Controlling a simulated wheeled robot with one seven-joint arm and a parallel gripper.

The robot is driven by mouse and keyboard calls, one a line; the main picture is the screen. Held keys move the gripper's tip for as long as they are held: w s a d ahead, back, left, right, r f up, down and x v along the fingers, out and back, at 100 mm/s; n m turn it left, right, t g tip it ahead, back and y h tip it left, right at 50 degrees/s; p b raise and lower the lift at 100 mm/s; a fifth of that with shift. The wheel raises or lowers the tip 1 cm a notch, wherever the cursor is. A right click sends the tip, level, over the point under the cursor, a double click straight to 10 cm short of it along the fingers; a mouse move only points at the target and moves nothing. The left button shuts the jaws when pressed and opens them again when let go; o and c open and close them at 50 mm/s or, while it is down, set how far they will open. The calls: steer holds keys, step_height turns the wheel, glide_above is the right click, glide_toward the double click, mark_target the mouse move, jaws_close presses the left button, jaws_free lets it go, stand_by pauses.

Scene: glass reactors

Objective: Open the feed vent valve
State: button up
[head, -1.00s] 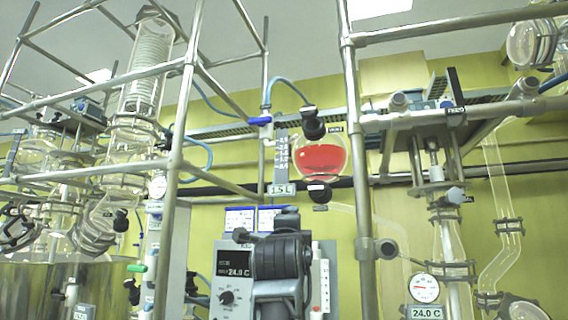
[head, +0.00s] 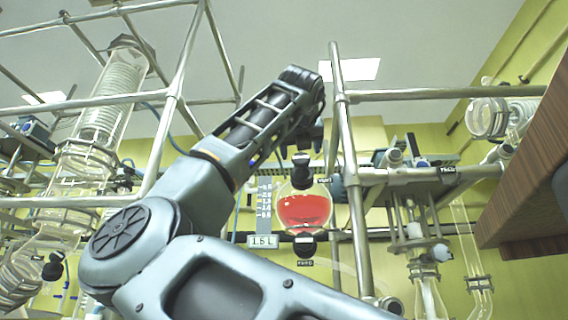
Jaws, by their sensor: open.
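A round glass feed vessel (head: 305,212) with red liquid hangs at the centre of the head view. A black valve knob (head: 301,159) stands on its top neck, with a small dark tag beside it that I cannot read. Another black knob (head: 305,246) is under the vessel. My arm reaches up from the lower right, bends at the left and comes to the top of the vessel. My gripper (head: 308,137) points down just above the top knob. It is open, small and dark, and its fingertips are hard to make out. I cannot tell whether it touches the knob.
Metal frame posts (head: 349,170) and rails (head: 445,94) surround the vessel, with one post close on its right. A 1.5 L sign (head: 263,241) and scale are left of it. Coiled glass condensers (head: 107,95) stand at left. A brown wooden panel (head: 530,165) juts in at right.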

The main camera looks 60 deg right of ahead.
mark_target(301, 158)
steer(key=shift+p+x, duration=1.05)
steer(key=shift+x, duration=2.75)
steer(key=shift+s+r, duration=0.1)
steer(key=shift+r, duration=0.05)
steer(key=shift+c, duration=0.3)
steer(key=c, duration=0.9)
